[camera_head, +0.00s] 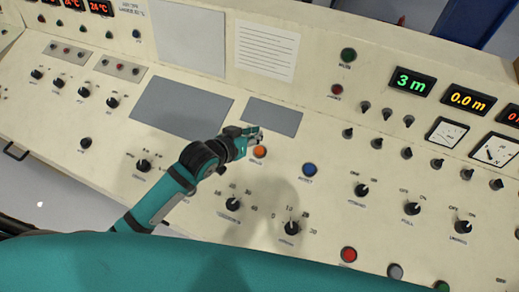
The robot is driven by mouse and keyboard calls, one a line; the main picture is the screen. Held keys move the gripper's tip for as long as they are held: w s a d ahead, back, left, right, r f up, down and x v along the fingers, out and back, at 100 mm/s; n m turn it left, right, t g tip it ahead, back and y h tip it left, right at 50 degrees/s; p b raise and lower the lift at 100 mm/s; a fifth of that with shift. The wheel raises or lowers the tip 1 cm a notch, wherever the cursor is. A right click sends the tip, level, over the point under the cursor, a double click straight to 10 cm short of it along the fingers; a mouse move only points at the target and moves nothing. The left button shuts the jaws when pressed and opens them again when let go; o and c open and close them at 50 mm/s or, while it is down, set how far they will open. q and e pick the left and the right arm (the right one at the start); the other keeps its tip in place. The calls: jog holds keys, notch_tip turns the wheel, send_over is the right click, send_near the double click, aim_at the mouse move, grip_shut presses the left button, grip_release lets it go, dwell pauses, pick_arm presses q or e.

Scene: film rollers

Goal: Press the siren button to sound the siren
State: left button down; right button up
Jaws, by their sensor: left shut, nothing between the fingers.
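A cream control panel (215,215) carries several round buttons. An orange button (260,152) and a blue button (309,169) sit near the middle, each with a small label that I cannot read. I cannot tell from the labels which one is the siren button. My left gripper (256,134) is shut and empty. It appears just above the orange button in the picture and to the left of the blue one; whether it touches the panel is unclear. My right gripper is out of view.
A red button (348,254) and a grey button (395,271) are at the lower right. Black knobs, such as one (291,228) below the blue button, stand out from the panel. Toggle switches, gauges and a green "3 m" display (410,82) are on the right. Grey blank plates (180,105) lie upper left.

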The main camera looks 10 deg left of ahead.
aim_at(258, 153)
pick_arm(q)
jog(key=f+b, duration=0.3)
jog(key=w+f+b, duration=0.1)
jog(key=f+b, duration=0.2)
jog(key=shift+w+d+f+b, duration=0.1)
jog(key=shift+w+d+b, duration=0.05)
jog(key=shift+b, duration=0.15)
jog(key=shift+w+f+b, duration=0.15)
jog(key=shift+f+b, duration=0.1)
jog(key=shift+f, duration=0.25)
jog(key=shift+w+f+b, duration=0.15)
jog(key=shift+f+b, duration=0.1)
jog(key=shift+f, duration=0.25)
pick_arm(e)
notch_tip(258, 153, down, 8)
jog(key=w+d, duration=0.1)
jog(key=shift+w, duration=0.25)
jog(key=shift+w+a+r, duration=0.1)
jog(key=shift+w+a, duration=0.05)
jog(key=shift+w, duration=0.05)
pick_arm(q)
jog(key=shift+f, duration=0.25)
jog(key=shift+w+f, duration=0.1)
jog(key=shift+f, duration=0.15)
